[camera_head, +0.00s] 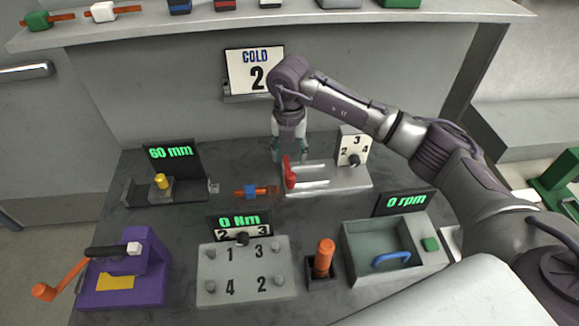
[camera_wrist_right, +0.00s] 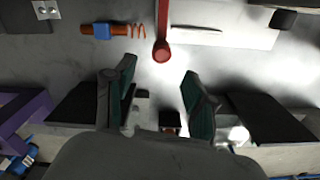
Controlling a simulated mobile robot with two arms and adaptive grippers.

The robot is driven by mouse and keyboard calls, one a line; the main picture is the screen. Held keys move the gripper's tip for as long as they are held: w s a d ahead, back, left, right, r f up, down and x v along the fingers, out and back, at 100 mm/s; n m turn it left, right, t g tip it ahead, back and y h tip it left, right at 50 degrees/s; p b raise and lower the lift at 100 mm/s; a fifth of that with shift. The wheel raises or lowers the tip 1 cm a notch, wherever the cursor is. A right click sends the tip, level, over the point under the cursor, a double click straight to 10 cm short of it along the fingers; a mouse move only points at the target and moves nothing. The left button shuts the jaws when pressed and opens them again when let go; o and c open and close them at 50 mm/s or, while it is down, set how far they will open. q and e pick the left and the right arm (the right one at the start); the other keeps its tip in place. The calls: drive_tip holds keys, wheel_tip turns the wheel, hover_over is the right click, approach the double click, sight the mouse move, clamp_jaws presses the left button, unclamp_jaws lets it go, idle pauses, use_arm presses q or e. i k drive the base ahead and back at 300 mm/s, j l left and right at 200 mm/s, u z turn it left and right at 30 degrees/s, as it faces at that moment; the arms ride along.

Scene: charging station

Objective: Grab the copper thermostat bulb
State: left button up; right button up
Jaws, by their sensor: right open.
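A copper-orange cylinder with a blue band (camera_head: 250,192), which looks like the thermostat bulb, lies on the dark bench left of a red lever (camera_head: 289,177). In the right wrist view the bulb (camera_wrist_right: 101,30) lies at the upper left, with a thin copper coil (camera_wrist_right: 137,31) at its right end. My right gripper (camera_head: 290,154) points down behind the red lever, right of the bulb and apart from it. Its fingers (camera_wrist_right: 158,76) are spread in the right wrist view with nothing held between them. My left gripper is out of view.
The red lever stands on a slotted white plate (camera_head: 335,181). A slide gauge with a yellow knob (camera_head: 161,181) is left of the bulb. A numbered grey block (camera_head: 245,287) and an orange handle (camera_head: 324,256) stand in front. A loaded shelf (camera_head: 210,26) overhangs the back.

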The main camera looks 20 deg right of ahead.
sight(250, 191)
drive_tip(key=k+j, duration=0.25)
drive_tip(key=k, duration=0.2)
drive_tip(key=k+j, duration=0.25)
drive_tip(key=k, duration=0.25)
drive_tip(key=k+j, duration=0.25)
drive_tip(key=k, duration=0.2)
